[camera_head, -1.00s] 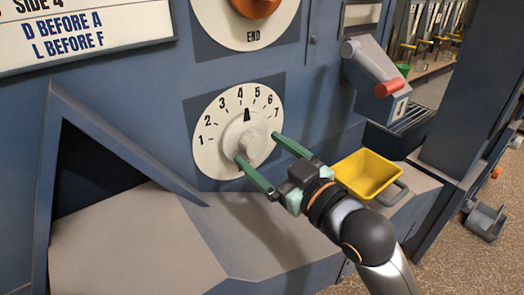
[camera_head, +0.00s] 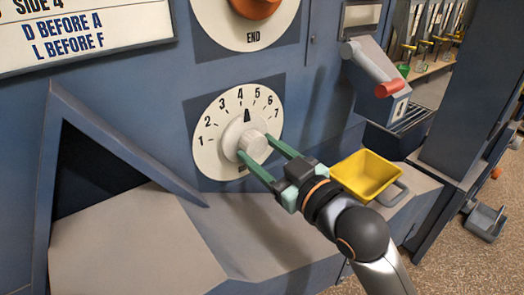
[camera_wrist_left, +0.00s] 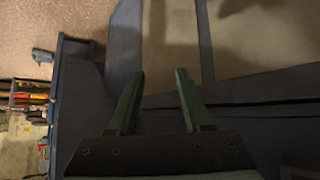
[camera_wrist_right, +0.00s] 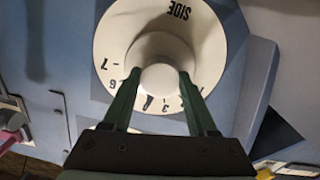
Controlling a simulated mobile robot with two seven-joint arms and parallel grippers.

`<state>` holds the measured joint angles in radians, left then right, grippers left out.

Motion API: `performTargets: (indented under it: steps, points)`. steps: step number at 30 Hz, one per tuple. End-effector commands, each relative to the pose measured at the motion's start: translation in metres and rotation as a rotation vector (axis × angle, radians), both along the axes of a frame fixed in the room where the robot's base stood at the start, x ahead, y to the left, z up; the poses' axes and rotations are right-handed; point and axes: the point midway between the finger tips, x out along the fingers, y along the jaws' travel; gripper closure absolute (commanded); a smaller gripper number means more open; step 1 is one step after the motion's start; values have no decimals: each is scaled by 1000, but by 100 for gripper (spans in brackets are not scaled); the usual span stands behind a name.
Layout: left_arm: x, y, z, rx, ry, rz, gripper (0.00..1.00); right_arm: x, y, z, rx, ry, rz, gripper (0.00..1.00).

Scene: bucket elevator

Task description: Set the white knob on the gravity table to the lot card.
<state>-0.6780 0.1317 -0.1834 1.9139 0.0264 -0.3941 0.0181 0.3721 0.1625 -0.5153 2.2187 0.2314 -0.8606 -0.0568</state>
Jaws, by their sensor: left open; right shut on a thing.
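The white knob (camera_head: 254,143) stands at the middle of a white dial (camera_head: 207,159) numbered 1 to 7. Its black pointer (camera_head: 247,115) points up, between 4 and 5. My right gripper (camera_head: 255,152) is shut on the knob, with a finger on each side; the knob also shows between the fingers in the right wrist view (camera_wrist_right: 161,77). A white sign (camera_head: 85,35) at upper left reads "SIDE 4", "D BEFORE A", "L BEFORE F"; its top is cut off. My left gripper (camera_wrist_left: 160,100) shows only in the left wrist view, open and empty.
Another white dial with an orange knob (camera_head: 255,7), marked "END", is above. A yellow bin (camera_head: 366,175) stands right of my right gripper. A grey lever with a red end (camera_head: 388,89) juts out at upper right. A sloped grey chute (camera_head: 130,240) lies below left.

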Motion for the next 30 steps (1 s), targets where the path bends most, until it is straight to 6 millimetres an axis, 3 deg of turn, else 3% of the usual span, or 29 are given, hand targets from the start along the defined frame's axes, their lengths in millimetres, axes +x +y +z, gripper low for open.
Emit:
performTargets:
  steps: [6, 10, 20, 30]
  points:
    - [0, 0, 0, 0, 1, 0, 50, 0, 0, -1, -1, 1, 1, 97]
    - [-1, 0, 7, 0, 2, 1, 50, 0, 0, 2, -33, -19, 0, 97]
    - [-1, 0, 47, -1, 1, 0, 50, 1, -1, 4, -299, -209, 1, 97]
    - [0, -1, 50, -1, 0, 0, 50, 1, -1, 0, -355, -258, 1, 97]
